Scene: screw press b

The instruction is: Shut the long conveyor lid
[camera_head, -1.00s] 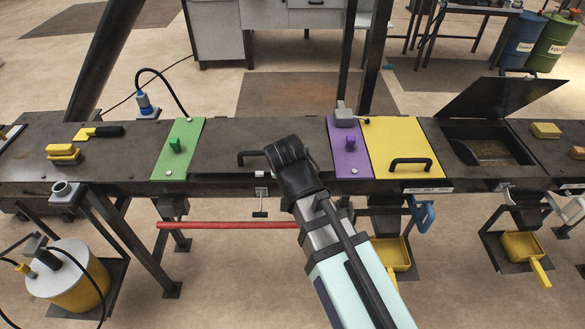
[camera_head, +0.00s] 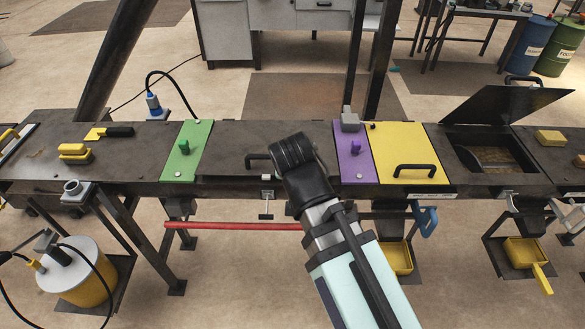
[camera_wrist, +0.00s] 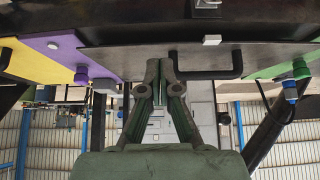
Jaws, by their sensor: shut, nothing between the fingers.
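The long conveyor lid (camera_head: 235,140) is the dark panel between the green and purple panels. It lies flat or nearly flat, with a thin dark line along its front edge; I cannot tell if it is fully down. Its black handle (camera_head: 258,158) is at the front edge, partly behind my gripper. In the wrist view the lid (camera_wrist: 130,58) and its handle (camera_wrist: 207,74) show close beyond the fingers. My gripper (camera_wrist: 163,66) is shut and empty, its tips beside the handle. I cannot tell whether they touch the lid. In the head view my wrist hides the fingertips.
A green panel (camera_head: 188,150) and a purple panel (camera_head: 353,155) flank the lid. A yellow lid (camera_head: 400,145) with a black handle lies right of the purple panel. A dark hatch lid (camera_head: 508,110) stands open farther right. A red bar (camera_head: 230,226) runs below the conveyor.

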